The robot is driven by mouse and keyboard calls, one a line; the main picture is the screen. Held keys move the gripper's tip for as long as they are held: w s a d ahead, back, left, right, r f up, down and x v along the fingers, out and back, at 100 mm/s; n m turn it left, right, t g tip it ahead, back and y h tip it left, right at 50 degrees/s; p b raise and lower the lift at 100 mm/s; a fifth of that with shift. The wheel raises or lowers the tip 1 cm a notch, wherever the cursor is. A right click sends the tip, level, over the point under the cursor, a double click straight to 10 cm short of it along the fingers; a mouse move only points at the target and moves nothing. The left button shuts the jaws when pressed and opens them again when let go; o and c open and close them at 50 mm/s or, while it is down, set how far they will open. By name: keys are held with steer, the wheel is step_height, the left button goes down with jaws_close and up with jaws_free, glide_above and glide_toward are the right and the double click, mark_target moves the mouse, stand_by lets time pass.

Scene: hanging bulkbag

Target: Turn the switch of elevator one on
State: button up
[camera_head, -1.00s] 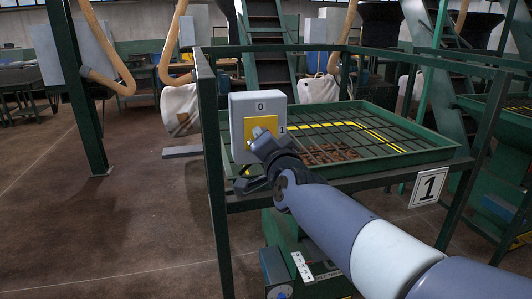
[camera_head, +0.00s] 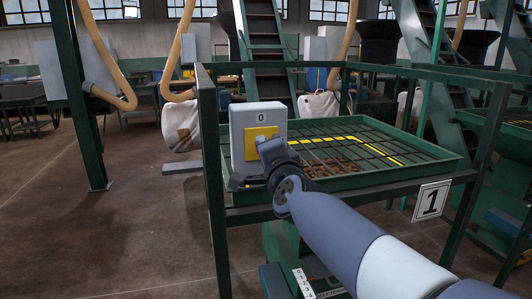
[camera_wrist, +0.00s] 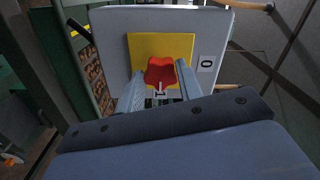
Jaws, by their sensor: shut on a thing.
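The switch is a red knob (camera_wrist: 160,72) on a yellow plate (camera_wrist: 138,50) on the front of a grey box (camera_head: 240,116). The box is fixed to a green frame marked 1 (camera_head: 431,201). In the wrist view, the fingers of my gripper (camera_wrist: 159,84) close on the knob from left and right. A 0 label (camera_wrist: 207,62) is right of the knob, and a 1 label (camera_wrist: 160,91) shows below it between the fingers. In the head view, my gripper (camera_head: 268,152) covers the knob and the 1 label. The knob's exact angle is hard to tell.
A green tray with a grid (camera_head: 375,128) stands right behind the box. A frame post (camera_head: 213,180) stands directly left of the box. A pale sack (camera_head: 181,128) hangs at the back. The brown floor (camera_head: 125,235) at left is open.

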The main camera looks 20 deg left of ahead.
steer(key=o, duration=1)
steer(key=shift+s, duration=0.1)
steer(key=shift+p+v, duration=0.55)
steer(key=shift+v, duration=4.75)
steer(key=b+x, duration=0.1)
steer(key=x, duration=0.9)
steer(key=shift+w+a, duration=0.15)
steer(key=shift+w, duration=0.2)
